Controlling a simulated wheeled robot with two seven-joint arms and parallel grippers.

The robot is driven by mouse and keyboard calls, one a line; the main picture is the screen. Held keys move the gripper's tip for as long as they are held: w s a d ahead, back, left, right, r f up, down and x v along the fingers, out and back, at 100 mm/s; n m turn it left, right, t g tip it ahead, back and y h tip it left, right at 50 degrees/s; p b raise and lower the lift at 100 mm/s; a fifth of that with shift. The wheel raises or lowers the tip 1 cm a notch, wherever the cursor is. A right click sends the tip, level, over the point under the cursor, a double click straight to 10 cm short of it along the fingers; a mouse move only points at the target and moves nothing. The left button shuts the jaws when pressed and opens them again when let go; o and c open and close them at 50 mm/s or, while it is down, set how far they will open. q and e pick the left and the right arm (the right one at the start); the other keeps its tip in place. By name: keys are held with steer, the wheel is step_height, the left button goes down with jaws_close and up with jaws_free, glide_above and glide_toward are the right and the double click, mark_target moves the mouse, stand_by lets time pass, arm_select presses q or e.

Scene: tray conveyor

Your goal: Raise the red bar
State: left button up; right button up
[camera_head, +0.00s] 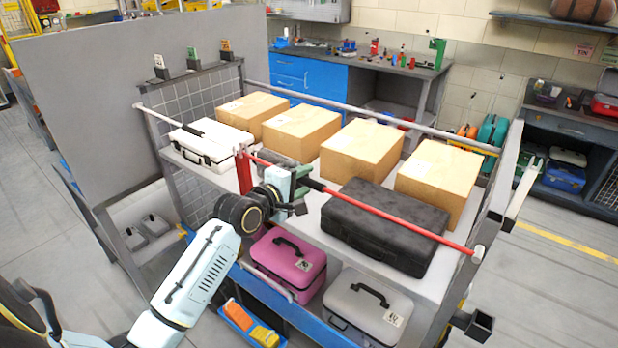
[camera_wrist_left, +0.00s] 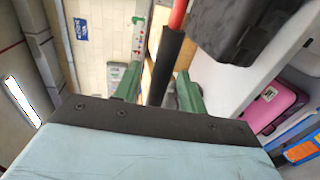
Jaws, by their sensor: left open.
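The red bar (camera_head: 395,217) slopes across the front of the shelf in the head view, from near a red post (camera_head: 244,172) to a pale end cap at the right. It has a black grip section (camera_head: 315,185). My left gripper (camera_head: 303,188) is at this grip section. In the left wrist view, the green fingertips (camera_wrist_left: 157,90) are apart, with the black grip section (camera_wrist_left: 166,62) between them in the picture. Gaps show beside it, and I cannot tell whether either finger touches it. My right gripper is not in view.
A black case (camera_head: 383,228) lies just behind the bar on the upper shelf. Several cardboard boxes (camera_head: 362,150) and a white case (camera_head: 205,145) stand there too. A pink case (camera_head: 288,262) and a grey case (camera_head: 368,308) are below. Open floor is at the right.

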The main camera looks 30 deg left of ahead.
arm_select(q)
steer(key=shift+x, duration=1.35)
jaws_close()
